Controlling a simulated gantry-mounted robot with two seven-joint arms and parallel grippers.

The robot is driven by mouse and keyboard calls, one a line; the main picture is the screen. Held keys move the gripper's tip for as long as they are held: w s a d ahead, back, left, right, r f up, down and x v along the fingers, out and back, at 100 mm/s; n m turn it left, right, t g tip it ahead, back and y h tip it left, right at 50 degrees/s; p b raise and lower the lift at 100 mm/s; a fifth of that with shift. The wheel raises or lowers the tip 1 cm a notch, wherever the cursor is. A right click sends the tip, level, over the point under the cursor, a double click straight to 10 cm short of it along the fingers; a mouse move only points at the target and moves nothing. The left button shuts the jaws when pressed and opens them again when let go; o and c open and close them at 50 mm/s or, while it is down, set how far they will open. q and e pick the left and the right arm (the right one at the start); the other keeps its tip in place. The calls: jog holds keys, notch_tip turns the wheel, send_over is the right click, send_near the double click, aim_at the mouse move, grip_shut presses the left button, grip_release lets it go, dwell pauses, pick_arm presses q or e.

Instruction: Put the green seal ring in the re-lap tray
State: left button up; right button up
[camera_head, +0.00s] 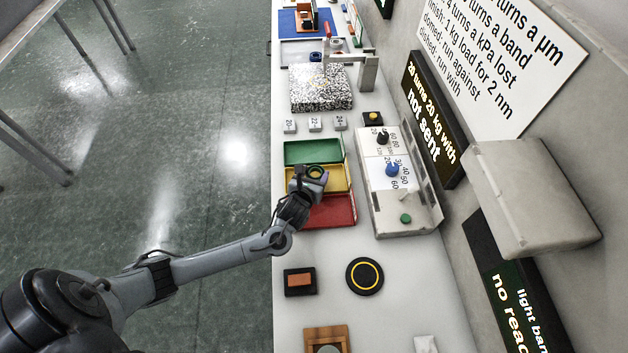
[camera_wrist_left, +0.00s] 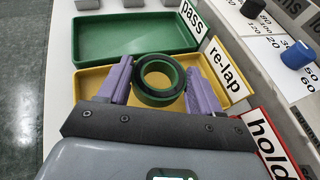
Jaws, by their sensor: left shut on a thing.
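The green seal ring (camera_wrist_left: 158,80) is between the two purple fingers of my left gripper (camera_wrist_left: 160,85), which is shut on it. In the wrist view the ring is over the yellow tray (camera_wrist_left: 88,84), labelled re-lap; I cannot tell whether it touches the tray floor. In the head view my left gripper (camera_head: 312,174) is over the yellow re-lap tray (camera_head: 340,178) and covers part of it. The ring (camera_head: 315,171) shows small at the fingertips. My right gripper is not in view.
The green pass tray (camera_wrist_left: 125,34) lies beyond the yellow one, and the red hold tray (camera_head: 333,212) on its near side. A panel with knobs (camera_head: 375,200) stands to the right. A black disc with a yellow ring (camera_head: 365,276) and an orange block on a black base (camera_head: 300,281) lie nearer.

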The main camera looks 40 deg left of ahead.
pick_arm(q)
notch_tip(320, 180, down, 2)
jog(key=shift+f+b, duration=0.25)
jog(key=shift+b, duration=0.05)
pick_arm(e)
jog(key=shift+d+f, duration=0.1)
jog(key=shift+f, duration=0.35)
pick_arm(q)
jog(key=shift+f, duration=0.1)
jog(key=shift+f, duration=0.1)
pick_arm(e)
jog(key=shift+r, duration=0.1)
pick_arm(q)
jog(key=o, duration=1.2)
